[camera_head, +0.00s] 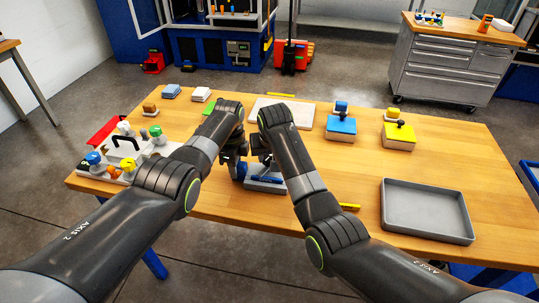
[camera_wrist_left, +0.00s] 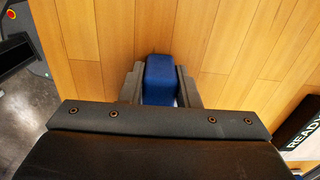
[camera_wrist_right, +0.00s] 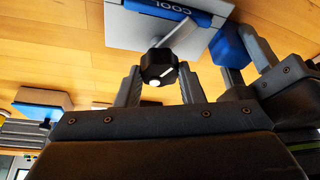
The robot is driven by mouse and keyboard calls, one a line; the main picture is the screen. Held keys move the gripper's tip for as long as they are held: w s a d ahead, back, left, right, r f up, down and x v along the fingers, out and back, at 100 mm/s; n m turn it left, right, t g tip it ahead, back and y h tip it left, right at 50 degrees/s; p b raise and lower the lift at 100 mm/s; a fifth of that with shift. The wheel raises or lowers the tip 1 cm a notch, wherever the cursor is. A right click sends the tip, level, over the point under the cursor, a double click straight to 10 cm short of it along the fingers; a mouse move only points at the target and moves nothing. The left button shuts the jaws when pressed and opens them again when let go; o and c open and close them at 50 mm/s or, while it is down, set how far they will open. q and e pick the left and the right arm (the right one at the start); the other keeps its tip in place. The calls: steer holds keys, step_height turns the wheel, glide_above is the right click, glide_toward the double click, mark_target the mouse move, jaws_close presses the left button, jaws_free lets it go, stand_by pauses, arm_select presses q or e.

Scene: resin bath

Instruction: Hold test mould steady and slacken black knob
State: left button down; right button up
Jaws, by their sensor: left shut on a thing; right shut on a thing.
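The test mould, a grey block with a blue label strip, stands on the table between my two grippers. It shows in the head view (camera_head: 265,186) and at the top of the right wrist view (camera_wrist_right: 150,32). My left gripper (camera_wrist_left: 160,75) is shut on a blue block (camera_wrist_left: 160,88) at the mould's side; the block also shows in the right wrist view (camera_wrist_right: 228,50). The black knob (camera_wrist_right: 158,68), with a white mark, sits on a grey stem in front of the mould. My right gripper (camera_wrist_right: 158,80) is shut on it. In the head view my wrists hide the knob.
An empty grey tray (camera_head: 427,238) lies at the right. Blue-topped (camera_head: 341,128) and yellow-topped (camera_head: 398,137) blocks stand behind it. A crowded group with coloured knobs and a white block (camera_head: 124,147) fills the left. A pale plate (camera_head: 300,112) lies behind my grippers.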

steer(key=n, duration=0.1)
steer(key=n+y, duration=0.1)
steer(key=n, duration=0.1)
steer(key=shift+d+n, duration=0.2)
steer(key=shift+n, duration=0.1)
steer(key=n+y, duration=0.1)
steer(key=n, duration=0.1)
steer(key=n+g, duration=0.1)
steer(key=n, duration=0.1)
steer(key=shift+w+n+g+y, duration=0.1)
steer(key=shift+n+g+y, duration=0.2)
steer(key=shift+y, duration=0.1)
steer(key=n, duration=0.2)
steer(key=n+g, duration=0.1)
steer(key=n, duration=0.1)
steer(key=shift+w+d+n+g+y, duration=0.15)
steer(key=shift+n+g+y, duration=0.15)
steer(key=shift+y, duration=0.1)
steer(key=shift+n+g, duration=0.6)
steer(key=shift+n, duration=1.2)
steer(key=o, duration=1)
steer(key=v, duration=1.2)
steer(key=shift+w, duration=0.2)
